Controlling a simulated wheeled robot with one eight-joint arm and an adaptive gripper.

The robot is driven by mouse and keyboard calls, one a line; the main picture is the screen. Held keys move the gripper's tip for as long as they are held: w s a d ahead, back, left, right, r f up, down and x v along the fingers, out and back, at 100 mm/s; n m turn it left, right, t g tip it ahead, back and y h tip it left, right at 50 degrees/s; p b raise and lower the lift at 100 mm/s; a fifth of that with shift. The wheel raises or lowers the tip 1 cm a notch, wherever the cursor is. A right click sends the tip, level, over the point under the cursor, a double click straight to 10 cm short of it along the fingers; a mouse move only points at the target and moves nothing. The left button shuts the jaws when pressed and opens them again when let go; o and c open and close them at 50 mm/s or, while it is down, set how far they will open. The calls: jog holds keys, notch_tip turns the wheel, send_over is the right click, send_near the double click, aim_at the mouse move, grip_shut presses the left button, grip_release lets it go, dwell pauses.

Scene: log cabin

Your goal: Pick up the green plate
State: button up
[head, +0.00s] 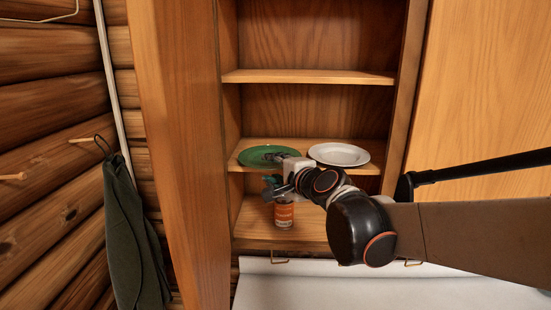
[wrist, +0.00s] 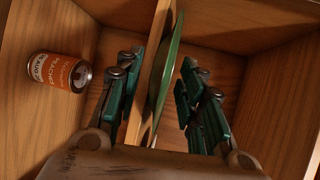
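The green plate (head: 258,154) lies flat on the middle shelf of the open cabinet, at the left. In the wrist view the plate (wrist: 168,70) shows nearly edge-on between my fingers. My gripper (head: 273,172) is at the plate's front edge. My gripper (wrist: 160,95) is open, with teal-padded fingers on either side of the plate and the shelf board: one finger above, one below. I see a gap between each finger and the plate or board. My wrist hides part of the plate's front right in the head view.
A white plate (head: 339,154) lies right of the green one on the same middle shelf (head: 236,163). An orange-labelled can (head: 284,215) stands on the shelf below; it also shows in the wrist view (wrist: 60,71). The upper shelf (head: 308,77) is empty. An open cabinet door (head: 180,140) stands at left.

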grip_shut()
jog(key=shift+r, duration=0.15)
dwell(0.4)
